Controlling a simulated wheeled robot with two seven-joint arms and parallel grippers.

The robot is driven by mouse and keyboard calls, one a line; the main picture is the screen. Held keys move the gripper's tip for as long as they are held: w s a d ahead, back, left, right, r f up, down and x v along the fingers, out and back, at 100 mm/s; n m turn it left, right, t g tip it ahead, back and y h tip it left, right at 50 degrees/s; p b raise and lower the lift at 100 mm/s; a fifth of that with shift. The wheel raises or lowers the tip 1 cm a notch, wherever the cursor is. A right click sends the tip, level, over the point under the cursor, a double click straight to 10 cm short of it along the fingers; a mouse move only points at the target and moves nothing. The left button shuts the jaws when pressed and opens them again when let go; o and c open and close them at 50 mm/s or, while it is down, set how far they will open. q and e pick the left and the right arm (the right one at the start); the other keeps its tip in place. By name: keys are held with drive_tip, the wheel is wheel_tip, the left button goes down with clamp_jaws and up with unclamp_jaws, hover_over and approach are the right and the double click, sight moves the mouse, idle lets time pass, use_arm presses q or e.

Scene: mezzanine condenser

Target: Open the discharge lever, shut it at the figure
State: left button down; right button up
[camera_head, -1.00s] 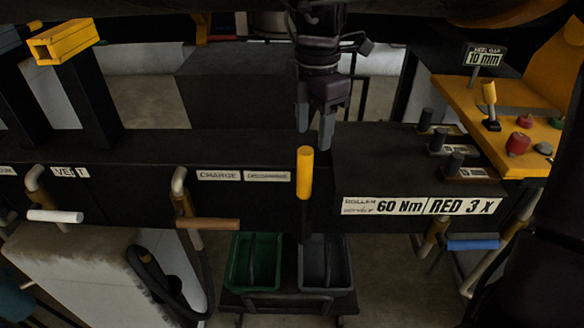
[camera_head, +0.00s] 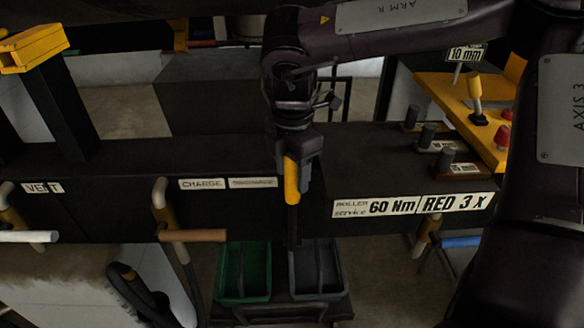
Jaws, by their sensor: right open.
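The lever with an upright yellow handle (camera_head: 291,184) stands at the front of the dark bench, right of a small white label (camera_head: 253,183) whose print is too blurred to read surely. I take this for the discharge lever. My right gripper (camera_head: 297,178) has come down from above over the handle, its fingers open beside the handle's upper part. A sign reading 10 mm (camera_head: 466,54) stands at the upper right. My left gripper is not in view.
Left of the lever are a CHARGE label (camera_head: 202,184), a brown-handled lever (camera_head: 193,235) and a white-handled one (camera_head: 28,237) under VENT. Below stand a green bin (camera_head: 244,272) and a grey bin (camera_head: 318,268).

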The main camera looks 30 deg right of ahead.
drive_tip(key=shift+f, duration=0.2)
drive_tip(key=shift+s, duration=0.15)
drive_tip(key=shift+c, duration=0.5)
clamp_jaws()
